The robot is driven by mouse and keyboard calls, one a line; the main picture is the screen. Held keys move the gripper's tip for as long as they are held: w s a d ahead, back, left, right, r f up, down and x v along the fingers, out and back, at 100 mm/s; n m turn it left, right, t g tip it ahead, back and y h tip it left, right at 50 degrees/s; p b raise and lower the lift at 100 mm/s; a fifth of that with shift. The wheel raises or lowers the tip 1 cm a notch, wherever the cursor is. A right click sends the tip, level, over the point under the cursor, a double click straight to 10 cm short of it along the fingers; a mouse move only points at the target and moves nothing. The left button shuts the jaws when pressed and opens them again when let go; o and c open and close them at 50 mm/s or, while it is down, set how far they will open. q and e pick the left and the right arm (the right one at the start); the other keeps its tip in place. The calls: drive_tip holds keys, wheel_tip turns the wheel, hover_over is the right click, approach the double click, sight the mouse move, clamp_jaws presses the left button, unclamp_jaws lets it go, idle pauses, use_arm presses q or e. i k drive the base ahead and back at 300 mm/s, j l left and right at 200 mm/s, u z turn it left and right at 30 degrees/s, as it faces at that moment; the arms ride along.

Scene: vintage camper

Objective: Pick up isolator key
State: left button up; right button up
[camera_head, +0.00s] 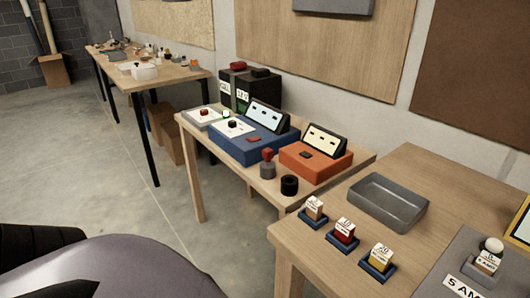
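No object here is clearly marked as the isolator key. A small red piece (267,154) stands on a grey round base (267,170) on the middle table, in front of the blue box and the orange box. It may be the key, but it is too small to tell. Small red parts also sit on the blue box (240,149) and on a white plate (203,115). Neither of my grippers shows. Dark and grey-purple parts of my own body fill the lower left.
The middle table (223,158) also holds an orange box (302,168) and a black ring (289,186). The right table (310,262) has a grey tray (388,203) and several labelled blocks on blue bases. A cluttered table (187,76) stands farther back. The floor left is clear.

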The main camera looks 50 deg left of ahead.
sight(267, 153)
drive_tip(key=j, duration=0.45)
drive_tip(key=i+j, duration=0.15)
drive_tip(key=j, duration=0.7)
drive_tip(key=i, duration=0.05)
